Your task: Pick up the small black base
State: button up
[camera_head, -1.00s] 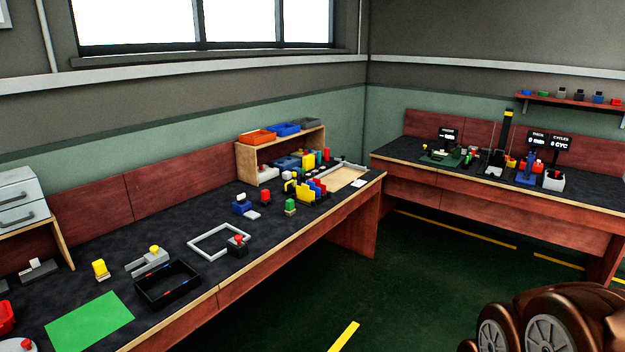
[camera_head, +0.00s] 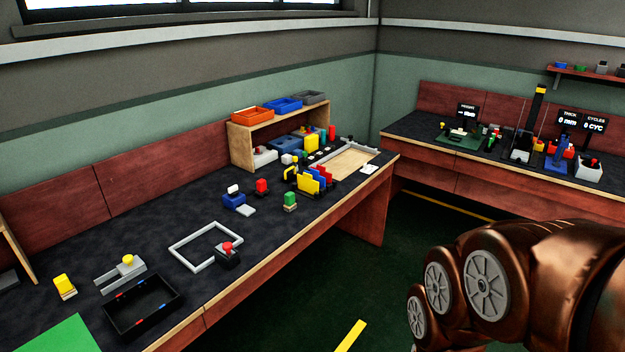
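A small black base (camera_head: 228,259) with a red knob (camera_head: 227,246) on top sits on the dark bench top, near its front edge. It stands at the lower right corner of a light grey square frame (camera_head: 184,242). I cannot tell whether they touch. Part of my copper-coloured arm fills the lower right of the head view, over the floor and well away from the base. My gripper is out of view.
A black open tray (camera_head: 168,309) lies left of the base, with a grey fixture (camera_head: 106,281) behind it. A wooden shelf (camera_head: 240,144) holds coloured bins. Dark floor lies before the bench.

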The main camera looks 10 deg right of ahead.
aim_at(137, 310)
jog(key=u, duration=0.2)
jog(key=i, duration=1.25)
jog(key=u, duration=2.65)
